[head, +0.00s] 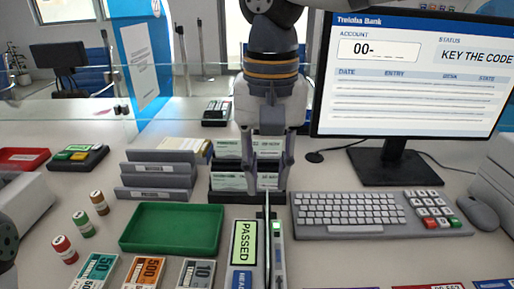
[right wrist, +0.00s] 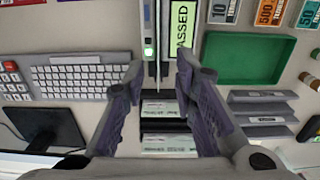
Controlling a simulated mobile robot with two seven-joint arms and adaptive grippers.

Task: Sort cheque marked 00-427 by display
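My right gripper (head: 267,185) points down over the counter. Its two fingers stand apart, and in the right wrist view (right wrist: 160,75) there is a clear gap between them. A thin, edge-on upright strip, perhaps the cheque (right wrist: 158,45), stands in the slot of the reader between the fingertips; no number on it can be read. The reader (head: 243,245) shows PASSED on a green display and a green light. The monitor (head: 420,75) reads account 00-, status KEY THE CODE. The grey keypad (head: 432,209) lies right of the keyboard. My left gripper is not visible.
A black rack (head: 230,195) of printed slips is behind the fingers. A green tray (head: 172,228) and grey slotted holders (head: 155,181) lie left of it. Banknote stacks (head: 145,272) line the front. The keyboard (head: 345,210) and mouse (head: 477,213) are right.

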